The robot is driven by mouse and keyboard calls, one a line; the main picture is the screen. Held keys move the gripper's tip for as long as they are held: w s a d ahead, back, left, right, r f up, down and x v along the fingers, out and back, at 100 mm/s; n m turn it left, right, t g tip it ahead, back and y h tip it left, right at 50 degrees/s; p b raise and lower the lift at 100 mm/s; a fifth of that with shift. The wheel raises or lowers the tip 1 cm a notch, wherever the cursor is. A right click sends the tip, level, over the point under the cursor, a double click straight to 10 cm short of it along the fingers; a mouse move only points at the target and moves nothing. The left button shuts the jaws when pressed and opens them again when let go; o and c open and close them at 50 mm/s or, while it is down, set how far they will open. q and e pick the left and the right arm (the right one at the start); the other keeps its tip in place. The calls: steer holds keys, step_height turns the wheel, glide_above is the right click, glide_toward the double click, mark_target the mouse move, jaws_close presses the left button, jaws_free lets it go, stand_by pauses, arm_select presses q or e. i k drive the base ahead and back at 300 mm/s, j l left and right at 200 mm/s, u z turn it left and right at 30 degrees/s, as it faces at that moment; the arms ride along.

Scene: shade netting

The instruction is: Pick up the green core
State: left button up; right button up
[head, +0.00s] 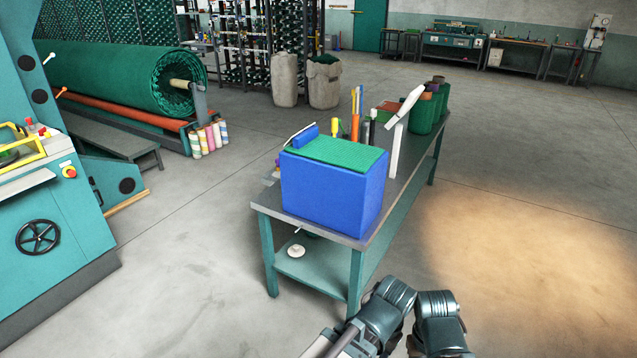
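Upright green cylinders (420,116) with brownish tops stand at the far end of a narrow teal workbench (397,199). I cannot tell whether one of them is the green core. A large blue box (330,194) with a green textured top (345,153) stands at the bench's near end and hides part of what is behind it. Parts of my arms show at the bottom edge, in front of the bench and apart from it. No gripper fingers are visible.
Behind the blue box stand a tilted white piece (397,140) and orange and yellow upright tools (356,113). A lower shelf holds a small white disc (296,250). A teal machine (50,210) stands at left. Floor right of the bench is clear.

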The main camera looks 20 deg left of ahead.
mark_target(192, 135)
steer(key=u, duration=0.35)
steer(key=i+j+u, duration=0.2)
steer(key=i+j, duration=0.15)
steer(key=j, duration=0.2)
steer(key=i+j+u, duration=0.15)
steer(key=i+j, duration=0.25)
steer(key=i+j+z, duration=0.25)
steer(key=i+j, duration=0.5)
steer(key=i+j+z, duration=0.25)
steer(key=i+j, duration=0.45)
steer(key=j, duration=0.15)
